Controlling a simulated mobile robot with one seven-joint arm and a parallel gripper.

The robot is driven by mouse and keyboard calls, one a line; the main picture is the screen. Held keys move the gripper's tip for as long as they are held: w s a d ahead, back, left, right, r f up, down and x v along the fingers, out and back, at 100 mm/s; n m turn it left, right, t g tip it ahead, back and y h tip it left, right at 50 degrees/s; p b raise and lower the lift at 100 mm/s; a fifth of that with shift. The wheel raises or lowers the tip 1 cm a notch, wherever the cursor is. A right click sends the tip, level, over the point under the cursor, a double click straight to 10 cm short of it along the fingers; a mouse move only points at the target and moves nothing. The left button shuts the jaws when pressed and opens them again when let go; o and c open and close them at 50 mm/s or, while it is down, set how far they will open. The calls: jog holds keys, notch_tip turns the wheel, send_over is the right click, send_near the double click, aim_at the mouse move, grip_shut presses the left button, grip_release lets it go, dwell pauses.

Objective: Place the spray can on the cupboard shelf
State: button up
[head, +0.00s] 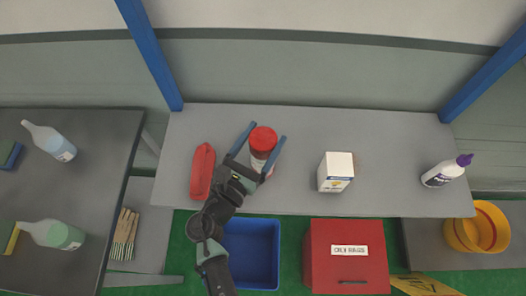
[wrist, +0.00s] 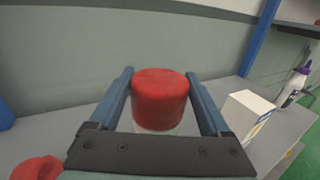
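A can with a red cap and a white body (head: 262,140), which looks like the spray can, stands upright on the grey worktop (head: 290,190). The red cap also shows in the wrist view (wrist: 160,98). My gripper (head: 268,131) is open, with one blue finger on each side of the can. In the wrist view, gaps show between the cap and both fingers, and the can's lower part is hidden behind the gripper's dark crossbar. I cannot tell which surface is the cupboard shelf.
A red object (head: 202,172) lies left of my gripper. A white carton (head: 335,172) and a white bottle with a purple cap (head: 445,171) are to the right. Blue posts (head: 155,55) rise behind the worktop. A blue bin (head: 251,252) and red box (head: 346,256) are in front.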

grip_shut()
jog(key=shift+r, duration=0.15)
